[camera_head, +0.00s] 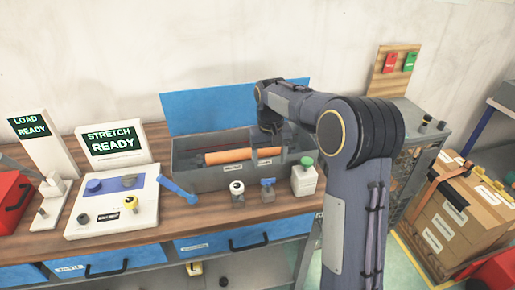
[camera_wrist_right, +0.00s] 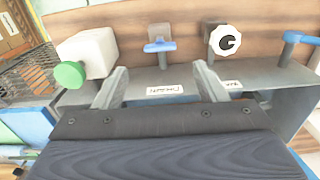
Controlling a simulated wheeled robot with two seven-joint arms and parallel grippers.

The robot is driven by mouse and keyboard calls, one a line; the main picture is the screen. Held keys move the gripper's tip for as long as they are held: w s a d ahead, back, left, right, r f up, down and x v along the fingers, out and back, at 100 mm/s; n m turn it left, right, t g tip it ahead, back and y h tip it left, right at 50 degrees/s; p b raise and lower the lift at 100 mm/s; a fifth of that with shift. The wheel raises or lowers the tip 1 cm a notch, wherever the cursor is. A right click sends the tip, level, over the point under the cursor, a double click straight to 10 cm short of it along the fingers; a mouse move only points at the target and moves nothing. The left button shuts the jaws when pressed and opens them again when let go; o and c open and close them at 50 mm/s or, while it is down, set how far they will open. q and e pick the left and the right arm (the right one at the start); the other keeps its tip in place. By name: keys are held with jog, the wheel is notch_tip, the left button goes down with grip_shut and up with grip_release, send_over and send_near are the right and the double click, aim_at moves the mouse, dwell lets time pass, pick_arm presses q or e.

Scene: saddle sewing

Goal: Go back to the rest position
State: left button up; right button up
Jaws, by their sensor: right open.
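My right arm rises from the bottom right in the head view and bends over the bench. My right gripper (camera_wrist_right: 158,88) is open, with its two grey fingers apart and nothing between them in the right wrist view. In the head view its wrist hangs over the right part of a grey trough (camera_head: 200,180) that holds an orange roller (camera_head: 228,155); the fingertips are hard to make out there. My left gripper is not in view.
A white box with a green knob (camera_head: 305,178), a blue-handled valve (camera_head: 267,188), a white dial (camera_head: 237,188) and a blue lever (camera_head: 178,190) line the trough's front. A raised blue lid (camera_head: 215,108) stands behind. A strapped carton (camera_head: 450,215) is at the right.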

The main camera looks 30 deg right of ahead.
jog(key=s+a+r+t+y, duration=0.2)
jog(key=s+r, duration=0.2)
jog(key=s, duration=0.5)
jog(key=s+a+t, duration=0.1)
jog(key=s+a, duration=0.2)
jog(key=s, duration=0.3)
jog(key=s+a+f+t+y, duration=0.1)
jog(key=s+a, duration=0.2)
jog(key=s, duration=0.4)
jog(key=s+a+f+n+t, duration=0.1)
jog(key=s+a, duration=0.2)
jog(key=s, duration=0.4)
jog(key=shift+a+f+t+y, duration=0.15)
jog(key=shift+a+t+y, duration=0.15)
jog(key=shift+a+y, duration=0.1)
